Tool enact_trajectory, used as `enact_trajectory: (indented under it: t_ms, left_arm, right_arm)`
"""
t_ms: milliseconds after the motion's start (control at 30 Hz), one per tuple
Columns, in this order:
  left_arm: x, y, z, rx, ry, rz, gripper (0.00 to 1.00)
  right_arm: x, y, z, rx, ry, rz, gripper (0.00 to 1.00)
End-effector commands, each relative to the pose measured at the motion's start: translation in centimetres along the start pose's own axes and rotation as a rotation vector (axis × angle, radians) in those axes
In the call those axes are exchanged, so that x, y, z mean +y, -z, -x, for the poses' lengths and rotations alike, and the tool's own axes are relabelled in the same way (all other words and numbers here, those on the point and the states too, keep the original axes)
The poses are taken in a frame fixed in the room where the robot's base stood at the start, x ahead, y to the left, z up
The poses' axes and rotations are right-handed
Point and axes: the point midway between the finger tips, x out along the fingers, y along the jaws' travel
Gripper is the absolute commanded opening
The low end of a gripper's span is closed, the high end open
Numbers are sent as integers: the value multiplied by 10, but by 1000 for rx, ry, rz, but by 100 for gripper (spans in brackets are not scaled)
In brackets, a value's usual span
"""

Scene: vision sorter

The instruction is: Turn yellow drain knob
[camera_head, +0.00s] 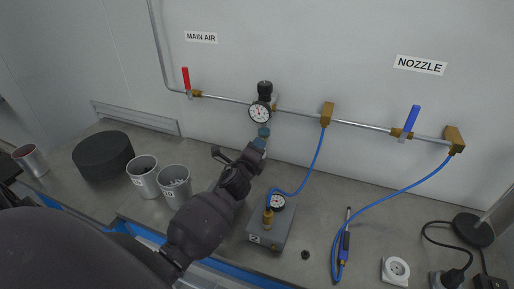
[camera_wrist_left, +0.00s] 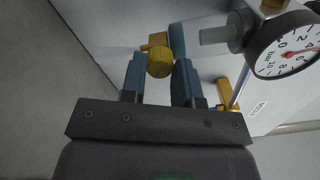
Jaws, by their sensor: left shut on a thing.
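The yellow drain knob (camera_wrist_left: 159,63) shows in the left wrist view, between the blue-tipped fingers of my left gripper (camera_wrist_left: 160,78). The gripper is shut on it. Behind it is the teal bowl (camera_wrist_left: 177,40) of the regulator unit. In the head view this bowl (camera_head: 264,131) hangs under the round gauge (camera_head: 259,112), and my left gripper (camera_head: 259,146) is just below it. The knob is hidden there by the gripper. My right gripper is not in view.
A metal pipe (camera_head: 228,99) runs along the wall with a red-handled valve (camera_head: 186,80) and a blue-handled valve (camera_head: 411,120). On the bench stand two grey cups (camera_head: 145,181), (camera_head: 175,188), a black cylinder (camera_head: 103,158) and a grey box (camera_head: 268,238). Blue hoses (camera_head: 312,166) hang at right.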

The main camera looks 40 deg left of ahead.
Motion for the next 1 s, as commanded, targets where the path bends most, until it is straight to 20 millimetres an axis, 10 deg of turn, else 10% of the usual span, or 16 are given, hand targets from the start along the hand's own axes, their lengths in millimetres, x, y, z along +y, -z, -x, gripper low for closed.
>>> enact_trajectory:
  t_ms: [1000]
  left_arm:
    - [2,0,0,0,-1,451,5]
  right_arm:
    - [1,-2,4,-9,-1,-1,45]
